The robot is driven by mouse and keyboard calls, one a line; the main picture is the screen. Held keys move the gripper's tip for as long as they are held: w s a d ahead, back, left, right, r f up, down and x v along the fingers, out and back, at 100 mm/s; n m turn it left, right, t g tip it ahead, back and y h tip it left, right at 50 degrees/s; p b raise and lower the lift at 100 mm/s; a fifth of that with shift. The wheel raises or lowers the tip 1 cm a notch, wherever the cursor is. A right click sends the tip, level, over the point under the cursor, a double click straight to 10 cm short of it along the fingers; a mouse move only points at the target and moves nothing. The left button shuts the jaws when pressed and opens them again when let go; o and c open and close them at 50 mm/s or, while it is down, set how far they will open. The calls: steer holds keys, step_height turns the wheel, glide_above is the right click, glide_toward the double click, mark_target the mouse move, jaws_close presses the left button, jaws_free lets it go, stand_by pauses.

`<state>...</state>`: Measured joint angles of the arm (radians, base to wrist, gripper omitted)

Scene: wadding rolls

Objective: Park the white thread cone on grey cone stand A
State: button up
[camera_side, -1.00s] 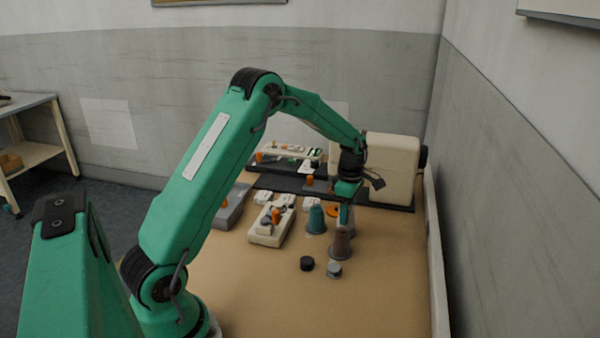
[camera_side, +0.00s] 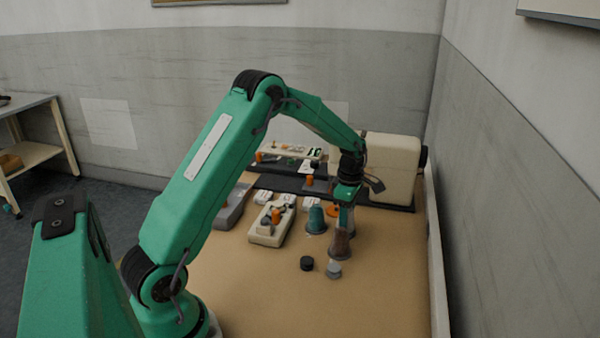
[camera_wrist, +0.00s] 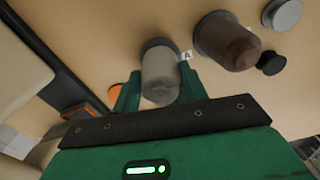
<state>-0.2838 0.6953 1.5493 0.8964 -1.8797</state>
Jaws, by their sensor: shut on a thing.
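My gripper (camera_wrist: 156,88) is shut on the white thread cone (camera_wrist: 160,78), which looks pale grey, with one green finger on each side of it. A dark grey rim, apparently grey cone stand A (camera_wrist: 153,43), shows at the cone's wide end, with a small white tag marked A beside it. I cannot tell whether the cone rests fully on the stand. In the side view my gripper (camera_side: 346,210) points down just behind the brown cone, and the white cone is mostly hidden there.
A brown cone (camera_wrist: 228,44) stands close beside the held cone. Near it are a light grey disc (camera_wrist: 283,14) and a black disc (camera_wrist: 271,63). A teal cone (camera_side: 316,220) stands left of my gripper. A cream machine (camera_side: 388,165) is behind.

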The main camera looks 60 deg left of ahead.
steer(key=shift+f, duration=0.4)
stand_by(0.3)
steer(key=o, duration=1.6)
steer(key=shift+r, duration=0.2)
steer(key=shift+r, duration=3.8)
steer(key=shift+r, duration=0.1)
